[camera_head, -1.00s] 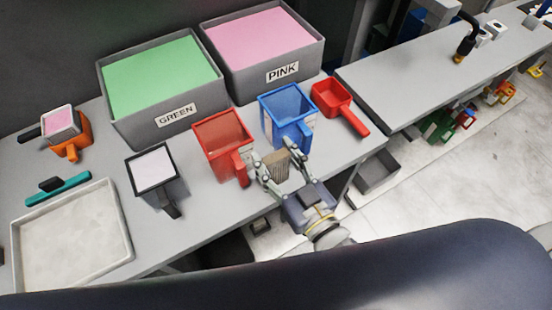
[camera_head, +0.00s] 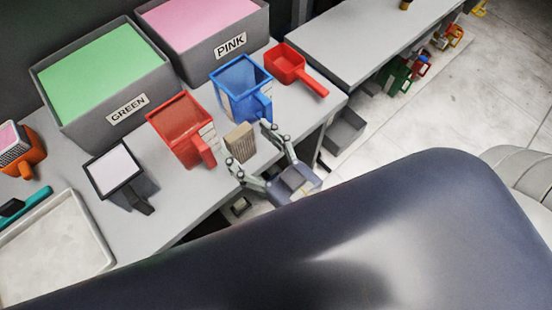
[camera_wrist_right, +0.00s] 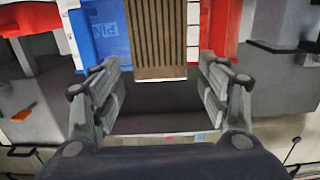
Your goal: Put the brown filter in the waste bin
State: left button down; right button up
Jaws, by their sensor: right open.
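The brown filter (camera_head: 239,143) is a ribbed block standing near the table's front edge, in front of the red and blue jugs. My right gripper (camera_head: 254,150) is open at the table edge, its two fingers spread wide and pointing at the filter. In the right wrist view the filter (camera_wrist_right: 157,40) shows upright and centred at the fingertips, with space on both sides and no finger seen touching it. A grey open box (camera_head: 343,134) stands low beside the table on the right; I cannot tell if it is the waste bin. My left gripper is not in view.
A red jug (camera_head: 180,130) and a blue jug (camera_head: 240,85) stand close behind the filter. A red scoop (camera_head: 287,63), a dark-rimmed container (camera_head: 113,172), the GREEN box (camera_head: 150,100) and PINK box (camera_head: 205,72) share the table. My dark body covers the lower foreground.

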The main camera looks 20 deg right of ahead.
jog(key=v, duration=0.8)
jog(key=shift+s, duration=0.1)
